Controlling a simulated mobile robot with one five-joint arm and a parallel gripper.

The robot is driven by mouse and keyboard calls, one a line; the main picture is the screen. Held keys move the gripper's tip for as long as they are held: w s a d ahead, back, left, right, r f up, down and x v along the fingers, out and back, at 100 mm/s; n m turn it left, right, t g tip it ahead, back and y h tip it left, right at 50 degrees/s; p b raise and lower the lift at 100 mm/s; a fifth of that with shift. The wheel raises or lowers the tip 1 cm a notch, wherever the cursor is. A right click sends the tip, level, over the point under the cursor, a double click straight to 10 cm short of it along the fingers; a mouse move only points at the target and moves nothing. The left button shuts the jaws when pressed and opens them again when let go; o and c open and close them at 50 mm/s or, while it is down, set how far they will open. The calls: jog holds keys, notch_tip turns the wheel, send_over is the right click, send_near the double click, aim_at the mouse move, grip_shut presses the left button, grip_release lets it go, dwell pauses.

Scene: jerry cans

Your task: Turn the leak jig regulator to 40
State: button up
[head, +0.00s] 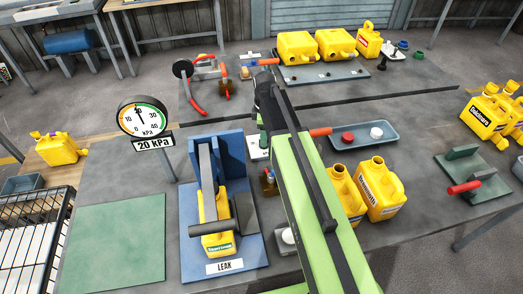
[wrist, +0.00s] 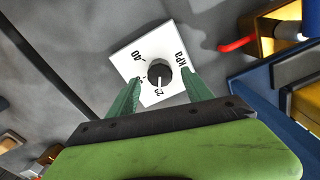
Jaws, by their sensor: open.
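The leak jig regulator is a black round knob (wrist: 159,73) on a white plate (wrist: 139,47) marked 40, 20 and kPa. Its white pointer line faces the 20 mark. My gripper (wrist: 161,80) is open, with a green finger on either side of the knob; I see a gap at both sides. In the head view the plate (head: 254,154) is partly hidden by my arm, and the knob is hidden. The gauge (head: 142,114) stands left of the jig, above a sign (head: 154,143) reading 20 kPa. The blue leak jig (head: 232,149) holds a yellow can (head: 216,237) under a grey bar.
Two yellow cans (head: 380,189) stand right of my arm, near a blue-grey tray (head: 366,147) with a red and a white cap. A green mat (head: 114,240) lies at the left. A green clamp with a red handle (head: 465,187) is at the right.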

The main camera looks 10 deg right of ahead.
notch_tip(320, 180, down, 4)
jog(key=shift+r+b, duration=0.15)
jog(key=shift+b, duration=0.95)
jog(key=shift+r, duration=0.1)
jog(key=shift+c, duration=0.3)
